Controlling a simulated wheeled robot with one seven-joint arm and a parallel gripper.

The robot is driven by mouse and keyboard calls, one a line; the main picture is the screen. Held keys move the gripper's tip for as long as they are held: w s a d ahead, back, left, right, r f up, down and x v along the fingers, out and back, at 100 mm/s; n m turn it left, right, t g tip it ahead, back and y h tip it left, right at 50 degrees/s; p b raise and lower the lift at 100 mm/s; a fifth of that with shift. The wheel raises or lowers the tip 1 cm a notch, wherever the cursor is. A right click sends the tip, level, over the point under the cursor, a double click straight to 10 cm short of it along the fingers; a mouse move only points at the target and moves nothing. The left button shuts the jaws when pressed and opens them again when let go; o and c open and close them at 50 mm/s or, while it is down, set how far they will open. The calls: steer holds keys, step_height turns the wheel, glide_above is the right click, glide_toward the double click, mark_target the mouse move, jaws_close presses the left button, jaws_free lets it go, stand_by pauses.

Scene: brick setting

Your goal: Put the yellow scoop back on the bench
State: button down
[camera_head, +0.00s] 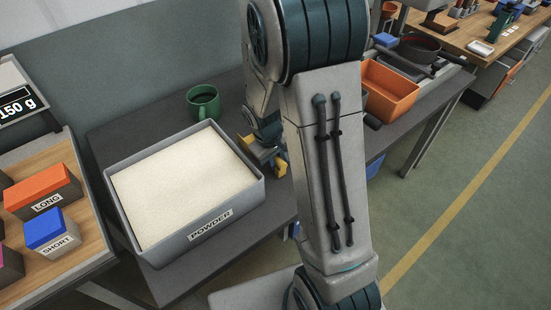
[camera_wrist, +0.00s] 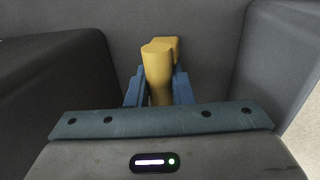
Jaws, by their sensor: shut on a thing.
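The yellow scoop (camera_wrist: 158,70) stands between the two blue fingers of my gripper (camera_wrist: 158,88) in the wrist view, which are shut on its handle. In the head view a yellow part of the scoop (camera_head: 280,165) shows beside my gripper (camera_head: 262,150), just right of the powder tray. My arm hides most of the scoop there. The dark grey bench (camera_head: 110,135) lies under the tray. I cannot tell whether the scoop touches the bench.
A grey tray of white powder (camera_head: 262,185) labelled POWDER fills the bench's middle. A green mug (camera_head: 203,103) stands behind it. An orange bin (camera_head: 390,90) is to the right. Orange and blue blocks (camera_head: 45,230) sit on a wooden table at left, near a 150 g display (camera_head: 17,105).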

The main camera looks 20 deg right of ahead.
steer(key=shift+f+b, duration=0.4)
steer(key=shift+f, duration=0.1)
steer(key=c, duration=1.2)
jaws_free()
